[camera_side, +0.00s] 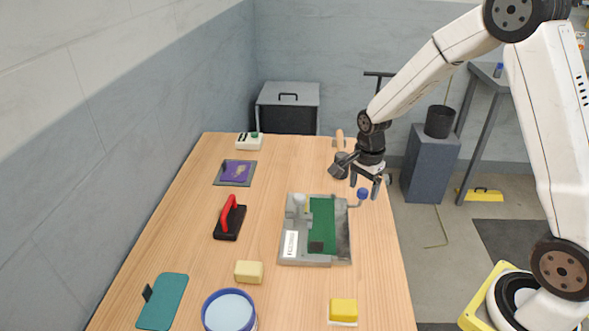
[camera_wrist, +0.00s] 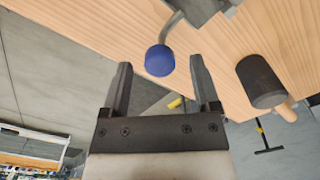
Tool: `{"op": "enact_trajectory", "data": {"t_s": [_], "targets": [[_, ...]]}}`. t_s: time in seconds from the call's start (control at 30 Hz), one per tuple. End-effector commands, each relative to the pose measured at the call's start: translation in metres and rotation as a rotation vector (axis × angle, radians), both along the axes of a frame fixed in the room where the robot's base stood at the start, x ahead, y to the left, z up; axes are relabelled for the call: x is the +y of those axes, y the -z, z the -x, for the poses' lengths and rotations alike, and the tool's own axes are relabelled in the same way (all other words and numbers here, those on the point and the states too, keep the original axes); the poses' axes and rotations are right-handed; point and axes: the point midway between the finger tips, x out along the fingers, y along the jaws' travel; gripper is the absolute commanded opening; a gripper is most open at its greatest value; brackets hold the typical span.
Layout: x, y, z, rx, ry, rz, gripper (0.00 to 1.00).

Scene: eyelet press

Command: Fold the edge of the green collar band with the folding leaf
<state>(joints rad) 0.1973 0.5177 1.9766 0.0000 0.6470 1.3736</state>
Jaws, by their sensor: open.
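The folding press (camera_side: 288,259) is a grey metal fixture on the wooden table in the side view. The green collar band (camera_side: 322,215) lies flat along it. A blue knob (camera_side: 362,193) on a bent metal lever sticks out at its far right corner, and I take this to be the folding leaf's handle. The knob also shows in the wrist view (camera_wrist: 159,60), just beyond and between my fingertips. My gripper (camera_side: 370,188) is open and empty, above the table's right edge beside the knob. Whether a finger touches the knob I cannot tell.
A dark mallet (camera_side: 341,168) with a wooden handle lies just behind my gripper; it also shows in the wrist view (camera_wrist: 259,80). A red-handled black block (camera_side: 229,219) stands left of the press. Yellow blocks and a blue-rimmed bowl (camera_side: 206,308) are nearer the front.

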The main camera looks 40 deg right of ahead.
Motion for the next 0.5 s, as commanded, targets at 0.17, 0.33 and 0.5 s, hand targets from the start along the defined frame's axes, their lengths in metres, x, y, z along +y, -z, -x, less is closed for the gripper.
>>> {"op": "enact_trajectory", "data": {"t_s": [0.17,0.33,0.5], "targets": [[0.0001,0.0069,0.0004,0.001,0.000,0.000,0.79],[0.0001,0.0071,0.0002,0.000,0.000,0.000,0.79],[0.0000,0.0069,0.0002,0.000,0.000,0.000,0.50]]}}
